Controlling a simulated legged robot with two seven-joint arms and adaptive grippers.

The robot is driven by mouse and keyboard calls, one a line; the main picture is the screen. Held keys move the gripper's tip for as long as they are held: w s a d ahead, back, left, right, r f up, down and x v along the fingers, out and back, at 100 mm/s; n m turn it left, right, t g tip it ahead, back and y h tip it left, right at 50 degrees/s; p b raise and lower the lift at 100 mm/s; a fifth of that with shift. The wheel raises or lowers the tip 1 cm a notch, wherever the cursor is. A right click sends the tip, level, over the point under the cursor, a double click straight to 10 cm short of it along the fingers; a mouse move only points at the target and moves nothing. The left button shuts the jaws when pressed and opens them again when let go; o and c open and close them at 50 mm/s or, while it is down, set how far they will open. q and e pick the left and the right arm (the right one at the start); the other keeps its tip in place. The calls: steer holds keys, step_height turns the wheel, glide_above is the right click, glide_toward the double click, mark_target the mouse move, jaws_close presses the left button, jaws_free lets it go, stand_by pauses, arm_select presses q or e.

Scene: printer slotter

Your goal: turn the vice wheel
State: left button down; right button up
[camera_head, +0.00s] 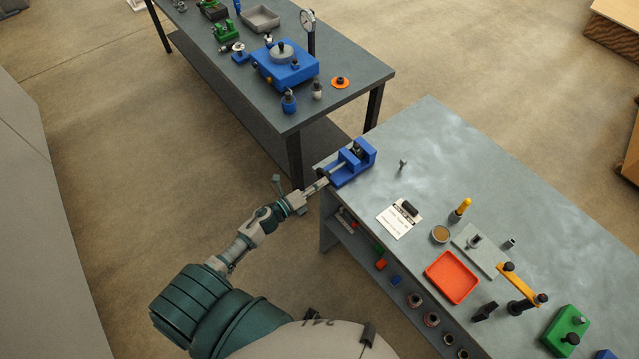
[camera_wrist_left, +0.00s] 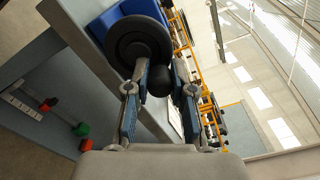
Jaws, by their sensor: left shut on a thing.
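The blue vice (camera_head: 352,163) stands at the near left corner of the right workbench. Its black round wheel (camera_wrist_left: 138,42) shows in the left wrist view, with a dark round knob (camera_wrist_left: 159,82) on its side. My left gripper (camera_head: 323,184) reaches the vice's front end from the left. In the left wrist view the two fingers of my left gripper (camera_wrist_left: 160,74) sit on either side of the knob and are shut on it. The wheel itself is hardly visible in the head view. My right gripper is not in view.
On the same bench are a clipboard (camera_head: 399,218), a red tray (camera_head: 452,277), an orange-handled tool (camera_head: 460,209) and a green block (camera_head: 566,330). A shelf below holds small coloured parts. Another bench (camera_head: 345,66) stands behind, across a narrow gap.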

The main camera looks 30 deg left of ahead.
mark_target(320, 173)
arm_select(q)
steer(key=n, duration=0.1)
steer(key=n+p, duration=0.2)
steer(key=shift+w+a+r+n, duration=0.15)
steer(key=shift+a+r+n, duration=0.2)
steer(key=shift+r+n, duration=0.05)
steer(key=n+p, duration=0.1)
steer(key=n, duration=0.1)
steer(key=n+p, duration=0.1)
steer(key=n, duration=0.1)
steer(key=shift+w+a+r, duration=0.15)
steer(key=shift+a, duration=0.25)
steer(key=n, duration=0.2)
steer(key=n+p, duration=0.1)
steer(key=n, duration=0.1)
steer(key=shift+w+a, duration=0.1)
steer(key=shift+a, duration=0.25)
steer(key=shift+w+a+f+n+p, duration=0.1)
steer(key=shift+n+p, duration=0.1)
steer(key=shift+n, duration=0.35)
steer(key=shift+s+a+f+n+p, duration=0.1)
steer(key=shift+a+n+p, duration=0.1)
steer(key=shift+n, duration=0.4)
steer(key=shift+w+a+f+n+p, duration=0.1)
steer(key=shift+n+p, duration=0.1)
steer(key=shift+n, duration=0.35)
